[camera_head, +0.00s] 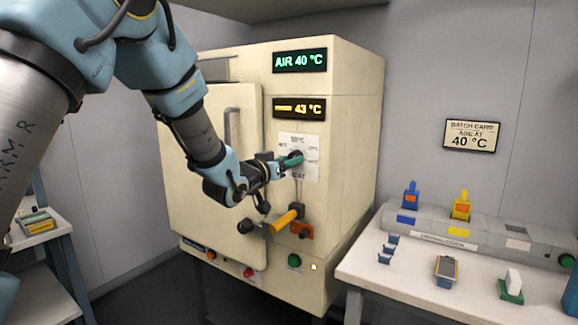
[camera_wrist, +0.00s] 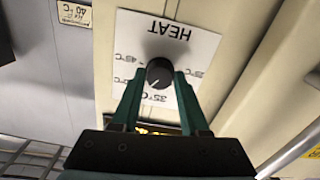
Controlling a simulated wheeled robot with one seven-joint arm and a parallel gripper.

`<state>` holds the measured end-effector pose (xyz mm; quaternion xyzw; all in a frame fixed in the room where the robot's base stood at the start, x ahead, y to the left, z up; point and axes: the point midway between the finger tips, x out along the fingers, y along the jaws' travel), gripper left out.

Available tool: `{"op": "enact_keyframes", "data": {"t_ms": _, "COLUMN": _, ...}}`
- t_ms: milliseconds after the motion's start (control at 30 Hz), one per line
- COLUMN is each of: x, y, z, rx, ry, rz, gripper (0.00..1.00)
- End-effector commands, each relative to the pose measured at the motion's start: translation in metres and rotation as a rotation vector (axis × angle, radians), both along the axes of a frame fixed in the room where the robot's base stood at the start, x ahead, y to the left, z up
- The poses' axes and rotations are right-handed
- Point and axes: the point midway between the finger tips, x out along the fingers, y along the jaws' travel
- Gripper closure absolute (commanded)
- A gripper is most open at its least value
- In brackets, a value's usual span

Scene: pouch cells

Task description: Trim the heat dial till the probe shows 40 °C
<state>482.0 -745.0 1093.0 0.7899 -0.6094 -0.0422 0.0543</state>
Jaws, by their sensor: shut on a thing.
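The heat dial is a round black knob (camera_wrist: 159,73) on a white HEAT plate (camera_wrist: 185,45), upside down in the wrist view. A small pale mark shows on the knob's face, near the 35 °C side. My gripper (camera_head: 290,160) is shut on the knob, one green finger on each side, also in the wrist view (camera_wrist: 158,80). In the head view the fingers hide most of the knob. The amber display (camera_head: 299,108) on the cream oven (camera_head: 345,120) reads 43 °C. The green display (camera_head: 300,61) above it reads AIR 40 °C.
A batch card (camera_head: 472,135) on the wall reads AGE AT 40 °C. A grey rack (camera_head: 480,232) with blue and yellow pieces stands on the right-hand bench (camera_head: 400,280).

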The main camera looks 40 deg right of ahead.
Motion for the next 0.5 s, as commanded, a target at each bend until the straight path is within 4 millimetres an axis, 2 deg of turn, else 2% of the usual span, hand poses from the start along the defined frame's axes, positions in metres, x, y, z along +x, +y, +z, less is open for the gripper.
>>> {"op": "enact_keyframes", "data": {"t_ms": 500, "x": 0.0003, "y": 0.0002, "z": 0.0004, "rx": -0.068, "ry": 0.253, "rz": 0.0, "gripper": 1.0}}
